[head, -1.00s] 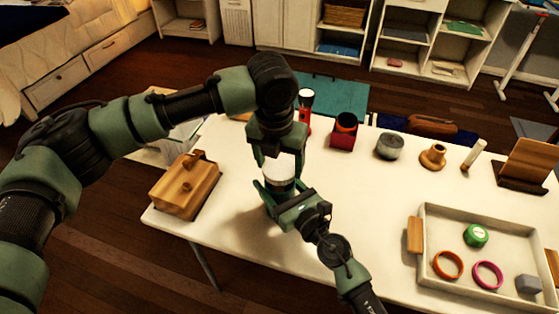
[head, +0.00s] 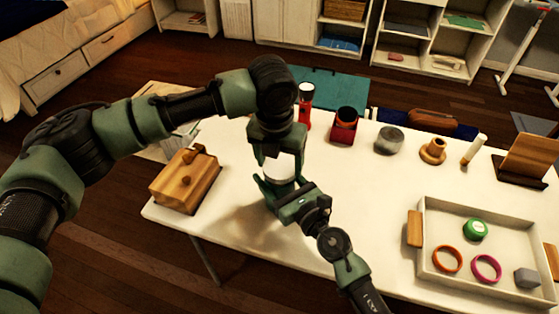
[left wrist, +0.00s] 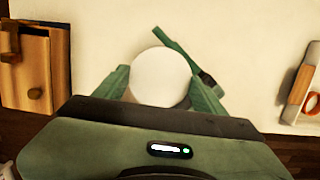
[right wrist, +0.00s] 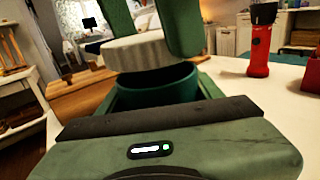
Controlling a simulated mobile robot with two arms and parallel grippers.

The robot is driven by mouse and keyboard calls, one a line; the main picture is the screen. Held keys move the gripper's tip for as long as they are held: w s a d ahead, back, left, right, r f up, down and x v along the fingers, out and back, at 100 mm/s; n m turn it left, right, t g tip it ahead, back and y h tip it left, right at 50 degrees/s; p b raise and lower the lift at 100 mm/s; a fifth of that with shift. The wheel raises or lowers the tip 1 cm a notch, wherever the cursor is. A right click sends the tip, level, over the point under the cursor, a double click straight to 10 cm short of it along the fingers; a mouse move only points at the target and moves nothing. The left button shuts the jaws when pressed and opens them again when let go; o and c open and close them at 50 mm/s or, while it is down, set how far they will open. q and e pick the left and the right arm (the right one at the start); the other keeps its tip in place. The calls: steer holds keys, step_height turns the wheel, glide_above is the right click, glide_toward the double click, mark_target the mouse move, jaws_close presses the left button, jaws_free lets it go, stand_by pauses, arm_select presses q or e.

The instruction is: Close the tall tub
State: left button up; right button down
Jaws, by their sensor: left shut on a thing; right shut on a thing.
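The tall tub has a dark green body (right wrist: 160,88) and a round white lid with a ribbed edge (right wrist: 137,50). My left gripper (left wrist: 160,82) is shut on the lid from above, one finger on each side. My right gripper (right wrist: 155,95) is shut around the tub body from the front. In the right wrist view the lid is over the tub, slightly tilted, and the dark mouth shows under its edge. In the head view the lid (head: 281,166) shows between both grippers, and the tub body is mostly hidden by my right gripper.
A wooden box (head: 186,180) stands left of the tub. A red flashlight (head: 305,108), a red box (head: 344,128) and a grey round container (head: 389,140) stand behind and to the right. A tray (head: 430,262) with small items is at the right. The table between is clear.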

arm_select(q)
steer(key=shift+f, duration=0.55)
steer(key=m, duration=0.6)
steer(key=shift+m+g+h, duration=0.3)
steer(key=shift+m+h, duration=0.1)
steer(key=o, duration=1.3)
steer(key=shift+r, duration=2.25)
